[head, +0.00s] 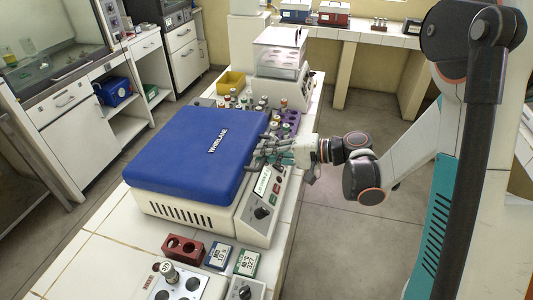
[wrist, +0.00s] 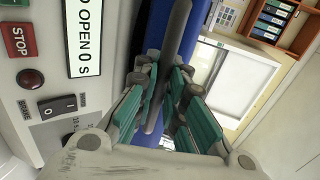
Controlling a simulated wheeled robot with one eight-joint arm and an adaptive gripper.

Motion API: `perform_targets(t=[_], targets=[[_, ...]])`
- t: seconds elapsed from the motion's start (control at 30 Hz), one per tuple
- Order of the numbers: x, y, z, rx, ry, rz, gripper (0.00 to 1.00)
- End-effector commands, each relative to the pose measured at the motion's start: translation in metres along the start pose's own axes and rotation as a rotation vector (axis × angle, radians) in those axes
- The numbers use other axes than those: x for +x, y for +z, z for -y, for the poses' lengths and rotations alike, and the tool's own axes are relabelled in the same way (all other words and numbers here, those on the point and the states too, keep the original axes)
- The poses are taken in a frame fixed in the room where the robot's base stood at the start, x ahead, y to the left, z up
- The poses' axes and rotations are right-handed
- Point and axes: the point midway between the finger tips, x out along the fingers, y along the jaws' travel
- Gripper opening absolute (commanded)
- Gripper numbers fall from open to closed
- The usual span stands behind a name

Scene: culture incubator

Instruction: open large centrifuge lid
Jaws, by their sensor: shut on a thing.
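The large centrifuge (head: 180,212) stands on the white tiled bench with its blue lid (head: 195,145) lying flat over the pale body; I see no clear gap under it. The lid also shows as a blue strip in the wrist view (wrist: 207,50). My gripper (head: 262,150) is at the lid's right edge, above the control panel. In the wrist view, the teal-padded fingers of my gripper (wrist: 160,98) are closed around a dark grey handle bar (wrist: 178,38). The display (wrist: 83,35) reads OPEN 0 s. The far end of the grip is partly hidden.
Several vials in racks (head: 285,122) stand just behind the centrifuge, with a yellow bin (head: 231,81) and a smaller machine (head: 280,65) beyond. The floor right of the bench is clear.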

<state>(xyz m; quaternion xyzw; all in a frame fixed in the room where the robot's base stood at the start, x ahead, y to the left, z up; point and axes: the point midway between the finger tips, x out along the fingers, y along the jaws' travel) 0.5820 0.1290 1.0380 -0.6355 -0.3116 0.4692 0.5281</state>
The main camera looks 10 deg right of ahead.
Motion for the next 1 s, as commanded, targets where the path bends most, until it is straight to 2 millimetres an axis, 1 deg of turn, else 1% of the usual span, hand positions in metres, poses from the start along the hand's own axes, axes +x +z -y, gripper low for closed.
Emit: perform_targets(t=[0.03,0.33,0.53,0.77,1.0], targets=[[-0.003,0.0,0.015,-0.001,0.018,0.0,0.0],[-0.003,0.001,0.075,-0.001,0.173,0.002,0.0],[0.003,0.001,0.116,-0.001,0.287,0.003,0.0],[0.016,0.001,0.164,-0.003,0.424,0.004,0.0],[0.04,0.0,0.217,-0.004,0.583,0.004,0.0]])
